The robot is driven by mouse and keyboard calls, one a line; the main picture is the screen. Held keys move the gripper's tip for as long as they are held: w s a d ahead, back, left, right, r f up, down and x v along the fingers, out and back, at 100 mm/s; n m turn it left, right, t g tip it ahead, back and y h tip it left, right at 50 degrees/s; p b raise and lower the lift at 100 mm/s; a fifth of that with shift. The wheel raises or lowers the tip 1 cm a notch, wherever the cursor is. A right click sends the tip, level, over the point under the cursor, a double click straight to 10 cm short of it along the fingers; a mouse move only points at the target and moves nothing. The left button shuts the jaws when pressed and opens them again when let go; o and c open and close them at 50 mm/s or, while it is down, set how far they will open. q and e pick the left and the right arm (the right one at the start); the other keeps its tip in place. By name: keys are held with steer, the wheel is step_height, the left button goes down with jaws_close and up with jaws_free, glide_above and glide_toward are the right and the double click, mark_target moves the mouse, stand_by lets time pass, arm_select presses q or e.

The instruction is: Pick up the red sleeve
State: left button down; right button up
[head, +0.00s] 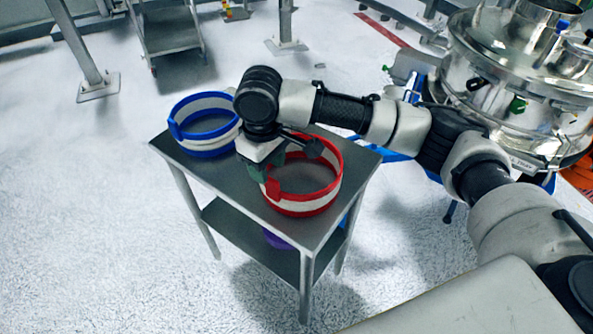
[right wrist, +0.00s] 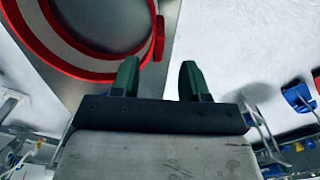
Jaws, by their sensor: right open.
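The red sleeve (head: 325,201), a ring with red rims and a white band, sits on the right part of the small metal table (head: 215,172). It also shows at the upper left of the right wrist view (right wrist: 92,72), partly cut off. My right gripper (head: 271,167) is above the sleeve's left side, near its red tab (head: 272,189). Its green fingers (right wrist: 159,72) are apart with nothing held. In the right wrist view the tab (right wrist: 160,38) appears ahead, between the two fingers; contact cannot be told. My left gripper is not in view.
A blue sleeve (head: 210,146) stands on the table's left part, close to my right wrist. A purple item (head: 277,240) is on the lower shelf. A large steel sifter (head: 520,90) stands at the right. The floor left of the table is clear.

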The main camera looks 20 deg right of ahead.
mark_target(272, 179)
steer(key=f, duration=0.4)
steer(key=f+p, duration=0.1)
steer(key=f, duration=0.1)
steer(key=shift+s+d, duration=0.2)
steer(key=shift+d, duration=0.15)
steer(key=shift+f, duration=0.45)
jaws_close()
